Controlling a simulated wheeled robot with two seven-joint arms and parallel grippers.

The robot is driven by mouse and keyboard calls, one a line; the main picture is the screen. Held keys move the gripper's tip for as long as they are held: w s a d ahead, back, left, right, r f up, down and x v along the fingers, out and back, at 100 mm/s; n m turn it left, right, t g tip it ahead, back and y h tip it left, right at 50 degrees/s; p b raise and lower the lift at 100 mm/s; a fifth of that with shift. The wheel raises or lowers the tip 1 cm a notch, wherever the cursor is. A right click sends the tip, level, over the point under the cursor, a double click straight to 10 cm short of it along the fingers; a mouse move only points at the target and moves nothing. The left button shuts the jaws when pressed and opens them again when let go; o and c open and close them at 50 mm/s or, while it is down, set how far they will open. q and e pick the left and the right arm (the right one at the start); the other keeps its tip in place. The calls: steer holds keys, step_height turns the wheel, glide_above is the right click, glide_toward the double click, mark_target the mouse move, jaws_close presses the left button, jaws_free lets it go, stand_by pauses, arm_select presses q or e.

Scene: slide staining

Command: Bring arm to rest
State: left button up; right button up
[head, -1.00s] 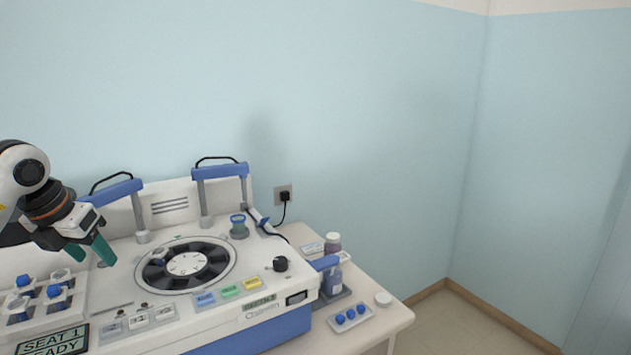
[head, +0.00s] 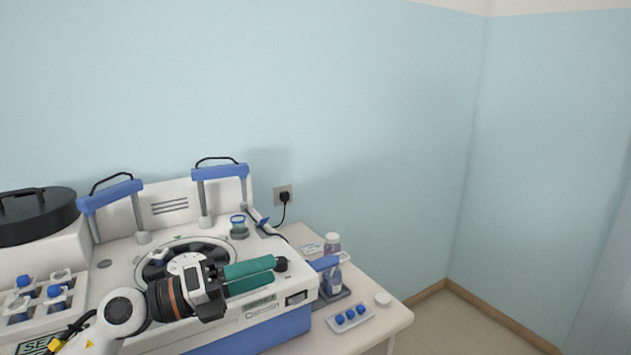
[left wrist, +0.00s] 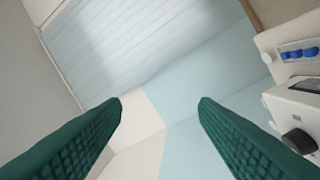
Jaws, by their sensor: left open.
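My left gripper (head: 274,269) has green fingers and is above the front right part of the white and blue staining machine (head: 122,259). Its fingers point right, near the black knob (head: 281,264), and hide part of the round black carousel (head: 158,266) and the coloured buttons. In the left wrist view the two green fingers (left wrist: 160,108) stand apart with nothing between them. The black knob (left wrist: 299,141) shows there at the right edge. My right gripper is in neither view.
A rack of blue-capped vials (head: 46,291) is at the left, below a black round lid (head: 36,214). Bottles (head: 332,243) and a tray of blue caps (head: 350,318) stand on the table's right end. The floor to the right is clear.

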arm_select(q)
steer(key=s+a+f+n+t+y, duration=0.1)
steer(key=a+f+n+t+y, duration=0.6)
steer(key=n, duration=0.7)
steer(key=s+a+f+n+t+y, duration=0.1)
steer(key=a+f+n+t+y, duration=0.25)
steer(key=n+t+y, duration=0.75)
steer(key=s+a+f+n+g, duration=0.3)
steer(key=s+f+n+g, duration=0.3)
steer(key=f+n+g, duration=0.35)
steer(key=s+d+f+n+g, duration=0.1)
steer(key=s+f+g, duration=0.55)
steer(key=s, duration=0.35)
steer(key=s+d+f+n+g, duration=0.1)
steer(key=s+f+g, duration=0.55)
steer(key=s, duration=0.35)
step_height(320, 180, down, 25)
steer(key=s+a+f+g, duration=0.2)
steer(key=s+f, duration=1.5)
steer(key=f, duration=0.1)
steer(key=shift+s+a+m+h, duration=0.3)
steer(key=shift+s+a+m, duration=0.05)
steer(key=shift+a+m, duration=0.1)
